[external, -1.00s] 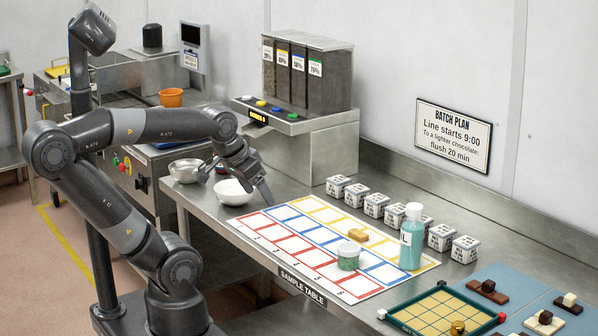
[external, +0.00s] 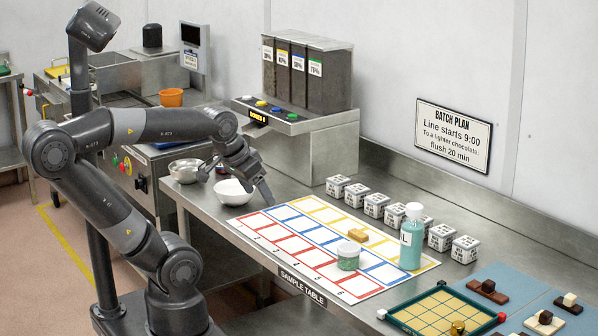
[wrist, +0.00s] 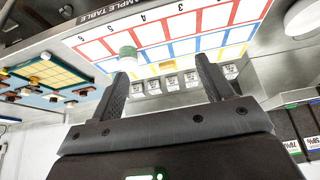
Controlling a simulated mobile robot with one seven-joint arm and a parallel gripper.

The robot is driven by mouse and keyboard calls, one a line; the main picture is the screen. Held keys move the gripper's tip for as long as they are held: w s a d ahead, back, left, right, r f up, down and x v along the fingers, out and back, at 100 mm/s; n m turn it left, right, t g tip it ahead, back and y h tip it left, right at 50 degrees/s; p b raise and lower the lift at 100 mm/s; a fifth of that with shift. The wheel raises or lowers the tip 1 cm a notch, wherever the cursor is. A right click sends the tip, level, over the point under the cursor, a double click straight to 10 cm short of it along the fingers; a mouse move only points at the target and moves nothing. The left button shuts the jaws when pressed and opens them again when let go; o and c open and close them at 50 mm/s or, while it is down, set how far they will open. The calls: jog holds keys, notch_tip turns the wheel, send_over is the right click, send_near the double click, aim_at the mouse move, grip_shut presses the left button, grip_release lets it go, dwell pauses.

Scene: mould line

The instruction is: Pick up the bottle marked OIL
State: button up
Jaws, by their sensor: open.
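A teal bottle (external: 411,240) with a white cap stands upright on the sample table at the right end of the coloured grid sheet. Its white label is turned mostly away, and only a letter L shows. I cannot make out the bottle clearly in that view.
A jar of green pieces (external: 348,257) and a tan block (external: 358,236) stand on the grid sheet (external: 262,244) near the bottle. Several patterned cubes (external: 376,205) line up behind it. A green-framed board (external: 440,310) lies in front. A white bowl (external: 234,192) is beside my gripper.

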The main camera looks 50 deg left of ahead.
dwell(0.4)
jog(key=shift+c, duration=0.6)
jog(key=shift+w, duration=0.1)
jog(key=m+g+h, duration=0.1)
jog(key=m+h, duration=0.4)
jog(key=m, duration=0.4)
send_near(412, 206)
jog(key=w+d+f, duration=0.2)
jog(key=x, duration=0.9)
jog(key=shift+s+a+f, duration=0.1)
jog(key=shift+a+f, duration=0.15)
jog(key=shift+f, duration=0.3)
jog(key=shift+c, duration=0.5)
jog(key=shift+s, duration=0.1)
grip_shut()
